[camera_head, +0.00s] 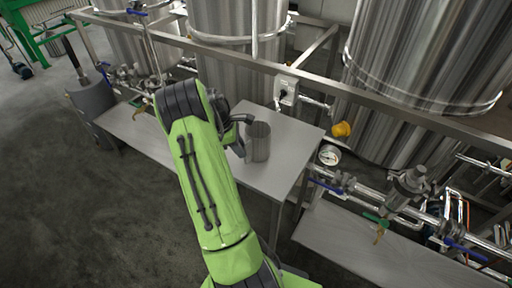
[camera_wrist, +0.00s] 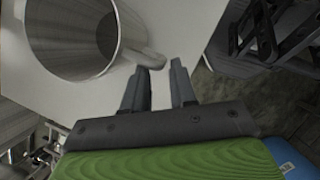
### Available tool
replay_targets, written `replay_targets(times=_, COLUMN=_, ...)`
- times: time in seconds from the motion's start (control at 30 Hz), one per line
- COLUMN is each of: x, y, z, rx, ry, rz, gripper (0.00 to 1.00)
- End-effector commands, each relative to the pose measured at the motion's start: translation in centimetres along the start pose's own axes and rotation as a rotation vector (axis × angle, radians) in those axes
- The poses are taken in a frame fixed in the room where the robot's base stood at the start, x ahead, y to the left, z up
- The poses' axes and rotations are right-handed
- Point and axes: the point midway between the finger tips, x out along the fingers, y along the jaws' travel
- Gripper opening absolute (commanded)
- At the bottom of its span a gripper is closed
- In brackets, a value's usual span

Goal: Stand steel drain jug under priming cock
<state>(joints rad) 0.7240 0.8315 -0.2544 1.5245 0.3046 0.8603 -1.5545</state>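The steel drain jug (camera_head: 258,142) stands upright on a bare steel table. In the wrist view the jug (camera_wrist: 75,35) is at upper left, its open mouth showing and its handle (camera_wrist: 145,57) pointing toward my fingers. My gripper (camera_wrist: 162,75) is open, with nothing between its fingers; the left fingertip is close to the handle's end, and I cannot tell whether they touch. In the head view my arm partly hides the gripper beside the jug. A small brass cock with a green lever (camera_head: 378,222) hangs from the pipe at right; no label marks it as the priming cock.
The steel table (camera_head: 284,178) has free room around the jug. A lower steel shelf (camera_head: 345,238) lies below the right-hand cock. Pipes with blue-handled valves (camera_head: 327,186), a gauge (camera_head: 329,155) and a frame rail run beside large tanks (camera_head: 425,60). Another valve cluster (camera_head: 140,80) is at left.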

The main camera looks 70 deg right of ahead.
Motion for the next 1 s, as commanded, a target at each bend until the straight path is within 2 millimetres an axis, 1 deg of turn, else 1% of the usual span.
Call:
replay_targets(times=0.03, x=1.3, y=-0.1, z=0.1, rx=0.002, ry=-0.002, rz=-0.006, gripper=0.26)
replay_targets(times=0.1, x=2.7, y=-0.1, z=0.0, rx=0.002, ry=-0.001, rz=-0.005, gripper=0.26)
replay_targets(times=0.23, x=4.3, y=-0.1, z=0.0, rx=0.001, ry=-0.001, rz=-0.003, gripper=0.26)
replay_targets(times=0.43, x=4.3, y=-0.1, z=0.0, rx=0.001, ry=0.0, rz=-0.002, gripper=0.26)
replay_targets(times=0.47, x=4.3, y=-0.1, z=0.0, rx=0.001, ry=0.0, rz=-0.002, gripper=0.25)
replay_targets(times=0.6, x=4.3, y=-0.1, z=0.0, rx=0.001, ry=-0.001, rz=-0.002, gripper=0.03)
replay_targets(times=0.63, x=4.3, y=-0.1, z=0.0, rx=0.001, ry=-0.001, rz=-0.001, gripper=0.0)
replay_targets(times=1.0, x=4.2, y=0.0, z=0.1, rx=0.002, ry=-0.001, rz=0.0, gripper=0.0)
